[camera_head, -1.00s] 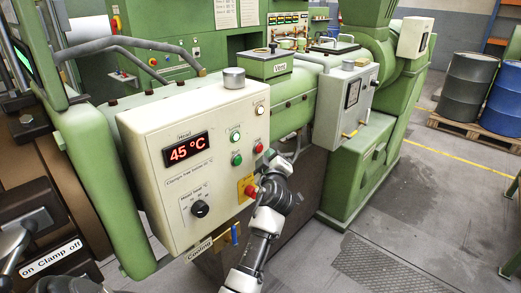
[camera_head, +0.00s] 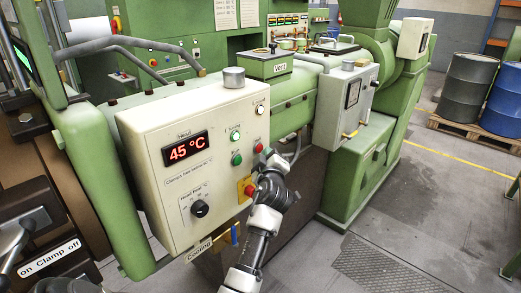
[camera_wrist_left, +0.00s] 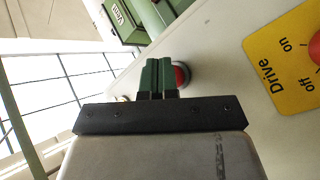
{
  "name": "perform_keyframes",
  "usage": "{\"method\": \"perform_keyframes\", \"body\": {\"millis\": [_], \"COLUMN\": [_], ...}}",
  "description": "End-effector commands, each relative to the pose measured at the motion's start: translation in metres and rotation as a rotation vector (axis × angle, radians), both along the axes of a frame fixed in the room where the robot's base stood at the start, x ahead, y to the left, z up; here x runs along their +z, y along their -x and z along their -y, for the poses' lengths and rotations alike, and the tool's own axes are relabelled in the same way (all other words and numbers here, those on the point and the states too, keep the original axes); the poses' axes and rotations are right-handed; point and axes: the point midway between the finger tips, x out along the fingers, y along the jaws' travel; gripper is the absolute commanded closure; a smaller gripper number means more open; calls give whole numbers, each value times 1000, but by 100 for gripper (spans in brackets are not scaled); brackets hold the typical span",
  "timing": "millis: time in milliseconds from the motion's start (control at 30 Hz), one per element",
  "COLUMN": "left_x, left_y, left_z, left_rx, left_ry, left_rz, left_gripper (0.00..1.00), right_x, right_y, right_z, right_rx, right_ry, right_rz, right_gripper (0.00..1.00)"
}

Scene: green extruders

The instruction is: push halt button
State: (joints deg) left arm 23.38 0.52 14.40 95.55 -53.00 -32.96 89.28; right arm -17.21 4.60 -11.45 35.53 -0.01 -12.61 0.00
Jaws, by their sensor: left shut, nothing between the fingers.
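A small red button (camera_head: 258,148) sits on the right side of the cream control box (camera_head: 185,222). A label above it is too small to read in the head view. My left gripper (camera_head: 267,154) is shut and empty, with its tips close beside this button at its lower right. In the left wrist view the green fingertips (camera_wrist_left: 158,62) are together and partly cover the red button (camera_wrist_left: 182,76) behind them. I cannot tell whether they touch it.
A red knob (camera_head: 250,190) on a yellow plate, marked Drive on/off (camera_wrist_left: 280,62) in the wrist view, sits just below. Green buttons (camera_head: 237,159) and a black dial (camera_head: 200,208) share the box. A grey box (camera_head: 342,107) stands to the right.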

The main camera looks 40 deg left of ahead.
Motion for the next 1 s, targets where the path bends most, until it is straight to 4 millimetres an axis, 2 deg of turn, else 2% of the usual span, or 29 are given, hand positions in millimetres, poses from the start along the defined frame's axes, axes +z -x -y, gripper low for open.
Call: {"method": "perform_keyframes", "body": {"millis": [633, 1000], "left_x": [0, -1], "left_y": [-1, 0], "left_z": [-8, -6], "left_rx": [1, 1], "left_ry": [0, 0], "left_rz": [1, 1], "left_gripper": [100, 100], "right_x": [-3, -5], "right_y": [0, 0], "right_z": [-1, -1], "right_rx": [-1, 0], "right_ry": [-1, -1], "right_rz": [0, 0], "right_gripper": [57, 57]}}
